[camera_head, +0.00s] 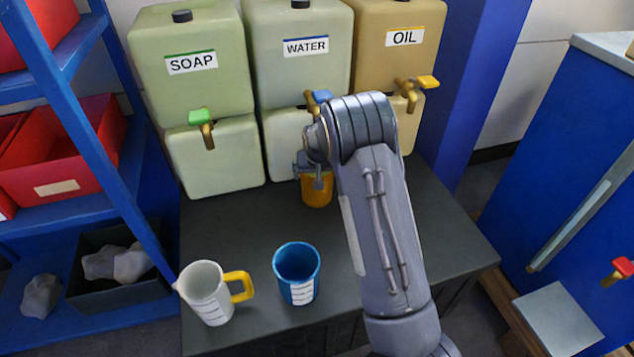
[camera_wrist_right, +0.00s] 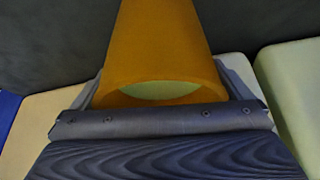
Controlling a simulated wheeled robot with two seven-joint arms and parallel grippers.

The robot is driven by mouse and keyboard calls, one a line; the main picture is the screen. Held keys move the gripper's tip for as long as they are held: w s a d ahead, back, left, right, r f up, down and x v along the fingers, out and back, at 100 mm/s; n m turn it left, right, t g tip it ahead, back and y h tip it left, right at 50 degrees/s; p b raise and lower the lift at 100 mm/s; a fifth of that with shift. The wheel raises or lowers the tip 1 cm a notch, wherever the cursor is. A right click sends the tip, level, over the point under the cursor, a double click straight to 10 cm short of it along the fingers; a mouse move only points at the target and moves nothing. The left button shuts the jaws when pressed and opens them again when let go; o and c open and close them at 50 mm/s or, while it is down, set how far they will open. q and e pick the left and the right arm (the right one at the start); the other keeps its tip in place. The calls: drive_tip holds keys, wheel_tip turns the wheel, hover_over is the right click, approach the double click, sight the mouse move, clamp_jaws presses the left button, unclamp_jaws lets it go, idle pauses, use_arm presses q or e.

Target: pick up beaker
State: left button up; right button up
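An orange beaker (camera_head: 317,193) is upright below the water tap, in front of the tanks. In the right wrist view the orange beaker (camera_wrist_right: 160,45) fills the space between the fingers, with its rim toward the camera. My right gripper (camera_head: 316,176) has a finger close against each side of it and looks shut on it. I cannot tell whether the beaker's base touches the table. A blue beaker (camera_head: 297,272) stands on the table in front. A white jug with a yellow handle (camera_head: 207,293) stands to its left. My left gripper is not in view.
Tanks labelled soap (camera_head: 190,65), water (camera_head: 299,50) and oil (camera_head: 400,45) stand behind, with taps jutting forward. The dark table (camera_head: 235,232) has free room at left centre. A blue shelf with red bins (camera_head: 60,160) is at left, a blue cabinet (camera_head: 570,180) at right.

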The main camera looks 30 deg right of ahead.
drive_tip(key=c, duration=1.2)
drive_tip(key=shift+r, duration=0.1)
drive_tip(key=shift+c, duration=1.1)
drive_tip(key=shift+r, duration=0.1)
